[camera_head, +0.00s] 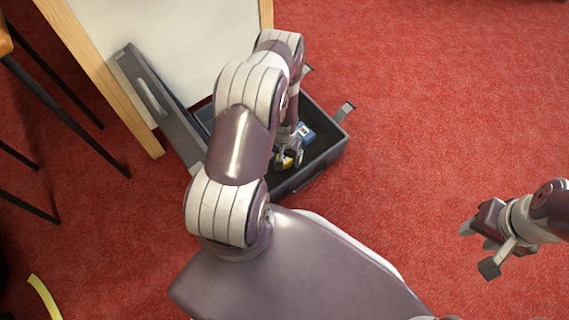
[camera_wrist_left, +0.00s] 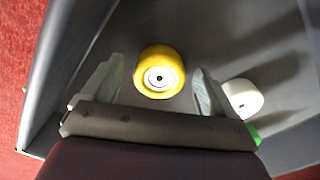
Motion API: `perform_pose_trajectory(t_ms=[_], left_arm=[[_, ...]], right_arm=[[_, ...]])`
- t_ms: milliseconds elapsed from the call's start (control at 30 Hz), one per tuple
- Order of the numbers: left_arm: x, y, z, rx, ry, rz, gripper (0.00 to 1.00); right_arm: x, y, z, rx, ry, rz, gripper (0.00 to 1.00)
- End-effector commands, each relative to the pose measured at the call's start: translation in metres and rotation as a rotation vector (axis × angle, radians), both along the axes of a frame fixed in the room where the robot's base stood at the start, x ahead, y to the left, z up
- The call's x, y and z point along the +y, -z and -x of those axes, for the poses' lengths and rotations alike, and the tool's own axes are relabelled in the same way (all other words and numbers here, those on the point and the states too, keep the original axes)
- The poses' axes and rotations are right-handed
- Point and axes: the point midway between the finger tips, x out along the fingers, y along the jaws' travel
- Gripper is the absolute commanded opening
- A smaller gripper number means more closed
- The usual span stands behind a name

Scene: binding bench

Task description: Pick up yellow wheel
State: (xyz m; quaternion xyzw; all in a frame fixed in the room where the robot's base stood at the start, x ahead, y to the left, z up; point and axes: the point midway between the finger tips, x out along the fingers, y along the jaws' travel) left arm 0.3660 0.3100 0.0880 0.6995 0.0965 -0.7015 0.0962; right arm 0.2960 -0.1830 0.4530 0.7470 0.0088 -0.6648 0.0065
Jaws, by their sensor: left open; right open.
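The yellow wheel (camera_wrist_left: 159,72) has a white hub and lies on the dark floor of an open case (camera_head: 320,160). In the left wrist view it sits between and just beyond the fingers of my left gripper (camera_wrist_left: 158,85), which is open. In the head view only a small yellow part of the wheel (camera_head: 284,161) shows beside my left gripper (camera_head: 288,158), down inside the case. My left arm hides much of the case. My right gripper (camera_head: 484,243) is open and empty above the carpet at the right.
A white round thing (camera_wrist_left: 242,97) and a bit of green (camera_wrist_left: 254,135) lie right of my left gripper. A blue item (camera_head: 304,132) is in the case. The case lid (camera_head: 152,95) stands open at left, by a white board (camera_head: 165,40). Red carpet is clear at right.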

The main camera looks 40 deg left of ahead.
Motion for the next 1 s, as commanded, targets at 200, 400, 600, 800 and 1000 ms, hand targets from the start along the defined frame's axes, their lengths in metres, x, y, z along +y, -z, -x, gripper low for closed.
perform_pose_trajectory(t_ms=[200,400,600,800,1000], left_arm=[[0.0,0.0,-0.001,-0.002,-0.001,-0.001,0.81],[0.0,-0.001,-0.001,-0.002,-0.001,-0.001,0.27],[0.0,-0.001,-0.001,-0.002,-0.001,-0.001,0.27],[0.0,-0.017,-0.001,-0.002,-0.001,-0.001,0.27],[-0.002,-0.053,-0.005,-0.003,0.0,-0.001,0.27]], right_arm=[[0.0,-0.001,0.0,-0.001,0.0,0.0,0.43],[0.0,-0.001,0.0,-0.001,0.0,0.0,0.43],[0.0,-0.001,0.0,-0.001,0.0,0.0,0.43],[0.0,-0.015,0.0,-0.001,0.0,0.0,0.43],[0.0,-0.045,0.0,-0.001,0.0,0.0,0.43]])
